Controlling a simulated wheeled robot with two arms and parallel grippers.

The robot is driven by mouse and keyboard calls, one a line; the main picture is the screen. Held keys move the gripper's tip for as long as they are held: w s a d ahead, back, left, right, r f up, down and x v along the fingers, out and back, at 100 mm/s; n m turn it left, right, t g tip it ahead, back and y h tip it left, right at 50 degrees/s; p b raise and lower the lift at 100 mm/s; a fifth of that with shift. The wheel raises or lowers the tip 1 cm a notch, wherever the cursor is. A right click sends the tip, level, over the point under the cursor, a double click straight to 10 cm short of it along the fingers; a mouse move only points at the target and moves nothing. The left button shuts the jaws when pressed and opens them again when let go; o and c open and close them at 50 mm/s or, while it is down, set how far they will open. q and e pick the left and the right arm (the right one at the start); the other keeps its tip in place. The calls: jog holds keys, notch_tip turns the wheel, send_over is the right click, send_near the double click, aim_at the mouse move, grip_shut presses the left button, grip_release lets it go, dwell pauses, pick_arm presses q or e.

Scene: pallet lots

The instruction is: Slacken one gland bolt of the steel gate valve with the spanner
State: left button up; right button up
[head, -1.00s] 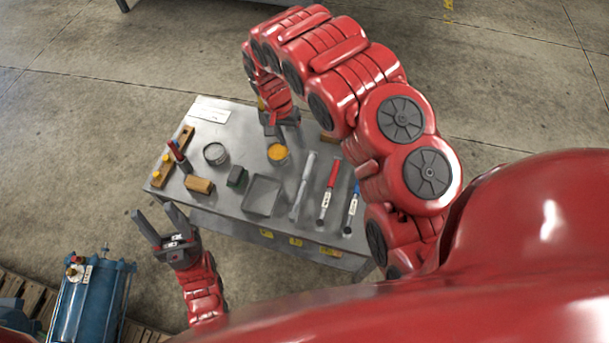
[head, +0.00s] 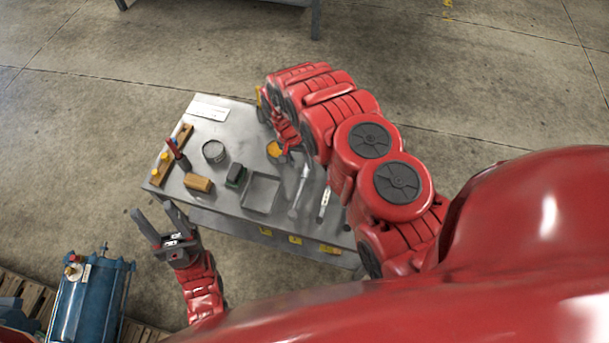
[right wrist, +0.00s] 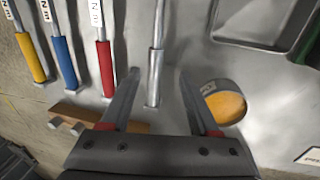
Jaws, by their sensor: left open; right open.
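A bare steel tool (head: 301,188), which looks like the spanner, lies on the bench; its plain round handle (right wrist: 156,60) shows in the right wrist view. My right gripper (right wrist: 157,76) is open and empty, with a fingertip on each side of the handle's end as seen from the wrist; I see no contact. My left gripper (head: 155,210) is open and empty, off the near left edge of the bench. I cannot make out a steel gate valve in either view.
The steel bench (head: 228,132) carries a grey tray (head: 262,193), a yellow-filled tin (right wrist: 226,104), a grey can (head: 214,151) and a wooden block (head: 198,183). Red (right wrist: 106,68), blue (right wrist: 65,62) and yellow (right wrist: 32,58) handled tools lie beside the steel one. A blue vessel (head: 92,300) stands lower left.

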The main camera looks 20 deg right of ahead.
aim_at(305, 170)
jog(key=f, duration=0.3)
jog(key=s+d+f, duration=0.1)
jog(key=shift+s+d+f, duration=0.1)
jog(key=shift+f, duration=0.15)
jog(key=shift+c, duration=0.2)
grip_shut()
dwell(1.0)
